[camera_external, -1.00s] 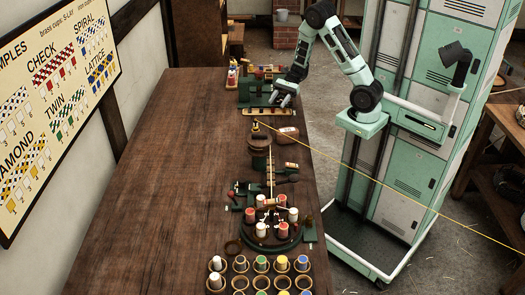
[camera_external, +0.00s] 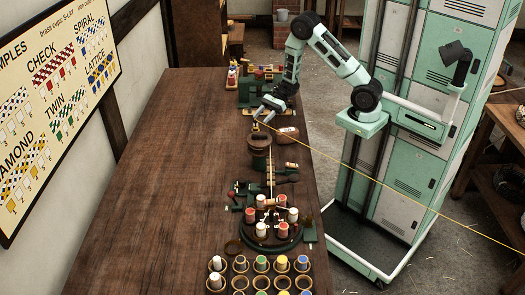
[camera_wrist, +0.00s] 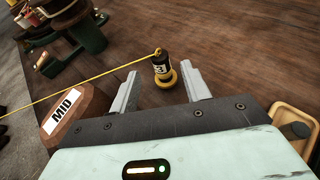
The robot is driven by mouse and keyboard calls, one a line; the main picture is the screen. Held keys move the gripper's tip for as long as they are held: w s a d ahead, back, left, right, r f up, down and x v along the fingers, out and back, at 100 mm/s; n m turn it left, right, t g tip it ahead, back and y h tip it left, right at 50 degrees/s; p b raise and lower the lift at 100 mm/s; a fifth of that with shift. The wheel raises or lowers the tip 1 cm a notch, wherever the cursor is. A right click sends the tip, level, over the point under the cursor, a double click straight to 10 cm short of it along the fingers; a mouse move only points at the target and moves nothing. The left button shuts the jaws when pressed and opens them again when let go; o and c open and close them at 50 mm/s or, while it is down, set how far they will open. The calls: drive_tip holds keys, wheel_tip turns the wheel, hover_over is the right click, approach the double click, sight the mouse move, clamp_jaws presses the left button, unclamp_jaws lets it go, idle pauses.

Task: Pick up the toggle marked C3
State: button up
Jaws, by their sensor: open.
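In the wrist view a small black toggle (camera_wrist: 161,65) with a pale label stands on the table, with a yellow base below it. The label is partly turned; I read a "3", and the letter is not clear. A yellow cord is tied at its top. My gripper (camera_wrist: 158,86) is open, with one finger on each side of the toggle's line, and the toggle lies just beyond or between the fingertips. In the outside view my gripper (camera_external: 262,113) is low over the table near the cord's end; the toggle is too small to make out there.
A wooden tray (camera_wrist: 296,127) is at the right. The yellow cord (camera_external: 400,190) stretches off to the right. Green machinery with bobbins (camera_external: 272,222) stands nearer the camera. The table's left side is clear.

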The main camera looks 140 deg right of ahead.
sight(256, 130)
drive_tip(key=x, duration=0.5)
drive_tip(key=shift+w+d+f+p, duration=0.1)
drive_tip(key=shift+d+p, duration=0.05)
drive_tip(key=shift+p, duration=0.25)
drive_tip(key=shift+c, duration=0.4)
clamp_jaws()
